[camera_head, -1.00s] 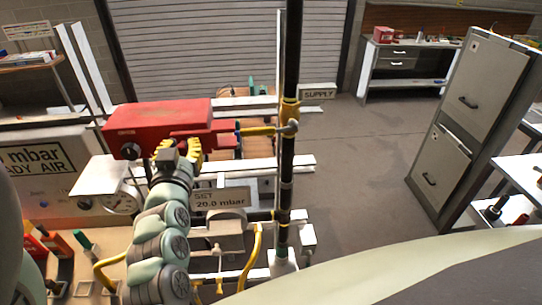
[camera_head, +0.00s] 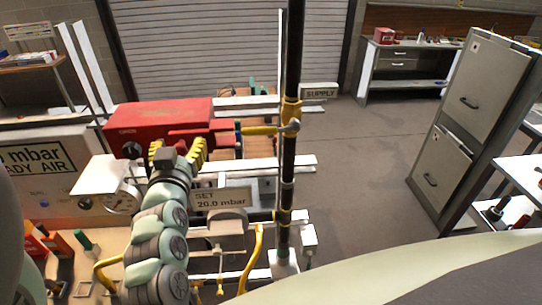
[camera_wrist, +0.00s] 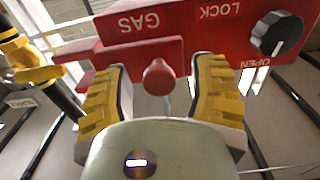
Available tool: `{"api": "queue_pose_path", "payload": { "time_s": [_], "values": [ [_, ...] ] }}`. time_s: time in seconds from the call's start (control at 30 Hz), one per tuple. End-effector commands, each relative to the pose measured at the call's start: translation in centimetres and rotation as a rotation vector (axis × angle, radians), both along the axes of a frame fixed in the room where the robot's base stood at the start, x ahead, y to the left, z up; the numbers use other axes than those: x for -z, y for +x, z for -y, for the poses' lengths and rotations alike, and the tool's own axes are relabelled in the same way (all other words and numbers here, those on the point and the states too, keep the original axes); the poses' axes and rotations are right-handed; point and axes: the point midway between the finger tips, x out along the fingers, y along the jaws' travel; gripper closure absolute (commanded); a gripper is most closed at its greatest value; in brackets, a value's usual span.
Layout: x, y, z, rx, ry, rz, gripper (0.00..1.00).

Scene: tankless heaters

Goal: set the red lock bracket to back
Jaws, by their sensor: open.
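The red lock box (camera_head: 155,120) stands at the left in the head view. In the wrist view it appears upside down, with the words GAS, LOCK and OPEN and a dark knob (camera_wrist: 277,33). A red bracket-like bar (camera_wrist: 135,57) lies along it, with a rounded red handle (camera_wrist: 158,77) sticking out toward the wrist camera. My gripper (camera_wrist: 163,75) is open, its yellow fingers on either side of the handle with gaps. In the head view my gripper (camera_head: 177,150) is in front of the box and hides part of it.
A black upright pipe (camera_head: 288,150) with a yellow lever (camera_head: 260,130) stands right of the box. A pressure gauge (camera_head: 121,199) and a SET sign (camera_head: 221,198) are near my arm. A grey cabinet (camera_head: 465,120) stands at the right, with clear floor between.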

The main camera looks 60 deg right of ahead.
Motion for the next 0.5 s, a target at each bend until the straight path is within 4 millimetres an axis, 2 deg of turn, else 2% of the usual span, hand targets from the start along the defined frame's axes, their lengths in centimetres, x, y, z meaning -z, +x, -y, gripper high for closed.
{"api": "queue_pose_path", "payload": {
  "time_s": [0.17, 0.5],
  "values": [
    [0.1, -0.7, -0.7, 0.002, 0.001, -0.001, 0.42],
    [0.1, -3.6, -3.9, 0.005, 0.003, -0.001, 0.42]
  ]
}}
